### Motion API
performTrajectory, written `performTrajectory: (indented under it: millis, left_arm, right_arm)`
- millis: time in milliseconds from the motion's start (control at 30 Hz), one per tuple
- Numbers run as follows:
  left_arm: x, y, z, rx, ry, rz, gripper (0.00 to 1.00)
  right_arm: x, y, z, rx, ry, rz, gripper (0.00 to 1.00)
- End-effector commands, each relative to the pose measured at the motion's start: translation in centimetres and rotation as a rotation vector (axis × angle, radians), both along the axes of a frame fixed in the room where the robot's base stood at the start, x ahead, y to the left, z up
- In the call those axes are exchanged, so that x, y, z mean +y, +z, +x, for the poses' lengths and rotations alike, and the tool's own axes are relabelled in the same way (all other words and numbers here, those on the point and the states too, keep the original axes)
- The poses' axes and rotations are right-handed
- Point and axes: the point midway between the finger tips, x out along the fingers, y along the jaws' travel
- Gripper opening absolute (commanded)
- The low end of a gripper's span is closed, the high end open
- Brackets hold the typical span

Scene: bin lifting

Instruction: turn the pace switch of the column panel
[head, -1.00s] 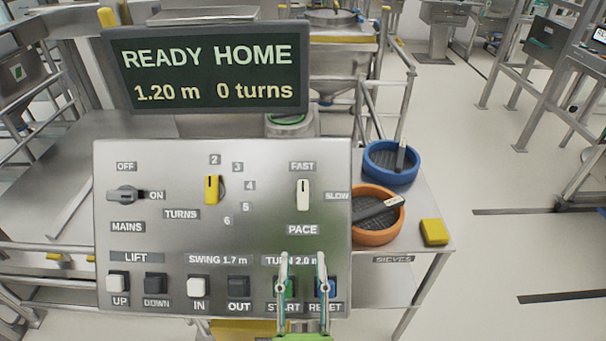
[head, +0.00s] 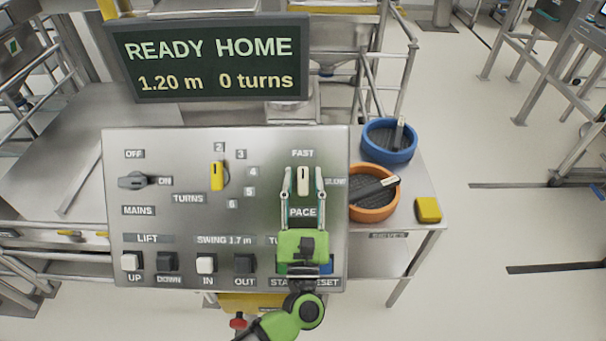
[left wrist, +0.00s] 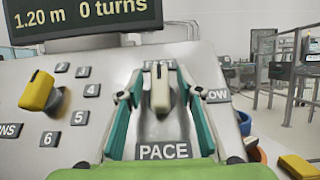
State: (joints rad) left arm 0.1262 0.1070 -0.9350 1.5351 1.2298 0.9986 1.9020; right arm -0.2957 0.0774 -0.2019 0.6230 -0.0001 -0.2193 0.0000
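The pace switch (head: 303,180) is a cream-white lever on the right of the grey column panel (head: 200,150). It stands upright, toward the FAST label and away from SLOW. It also shows in the left wrist view (left wrist: 160,92). My left gripper (head: 303,185) is open, with one finger on each side of the switch. In the left wrist view gaps show between the fingers and the lever, so it does not look gripped. The green gripper body covers the START and RESET buttons. My right gripper is in neither view.
A yellow turns switch (head: 217,176) and the mains switch (head: 132,180) are to the left. A display (head: 210,60) above reads READY HOME, 1.20 m, 0 turns. Blue (head: 390,140) and orange (head: 373,205) sieves and a yellow block (head: 428,209) lie on a side table.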

Motion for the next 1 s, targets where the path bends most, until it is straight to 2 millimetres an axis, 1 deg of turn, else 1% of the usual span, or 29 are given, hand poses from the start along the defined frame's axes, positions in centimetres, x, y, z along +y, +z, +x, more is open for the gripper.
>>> performTrajectory:
  millis: [267,300,333,367,400,433,767,1000]
  left_arm:
    - [0.01,0.04,0.21,0.0,0.0,0.0,0.33]
    - [0.01,0.04,0.2,0.0,0.0,0.0,0.28]
    - [0.01,0.04,0.2,0.0,0.0,0.0,0.2]
    - [0.01,0.04,0.19,0.0,0.0,0.0,0.13]
    - [0.01,0.04,0.19,0.0,0.0,0.0,0.02]
    - [0.01,0.04,0.19,0.0,0.0,0.0,0.0]
    - [0.04,-0.01,0.16,0.0,-0.014,0.017,0.0]
    - [0.14,-0.11,0.14,-0.001,-0.084,0.103,0.0]
  right_arm:
    - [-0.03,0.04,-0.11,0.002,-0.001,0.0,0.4]
    - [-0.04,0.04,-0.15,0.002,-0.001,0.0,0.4]
    - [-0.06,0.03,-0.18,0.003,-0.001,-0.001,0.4]
    - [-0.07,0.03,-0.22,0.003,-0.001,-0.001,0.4]
    - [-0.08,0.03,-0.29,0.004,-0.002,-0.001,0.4]
    - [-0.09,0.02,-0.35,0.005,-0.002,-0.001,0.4]
    - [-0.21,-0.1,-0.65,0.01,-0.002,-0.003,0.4]
    - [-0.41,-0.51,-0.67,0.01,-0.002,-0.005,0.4]
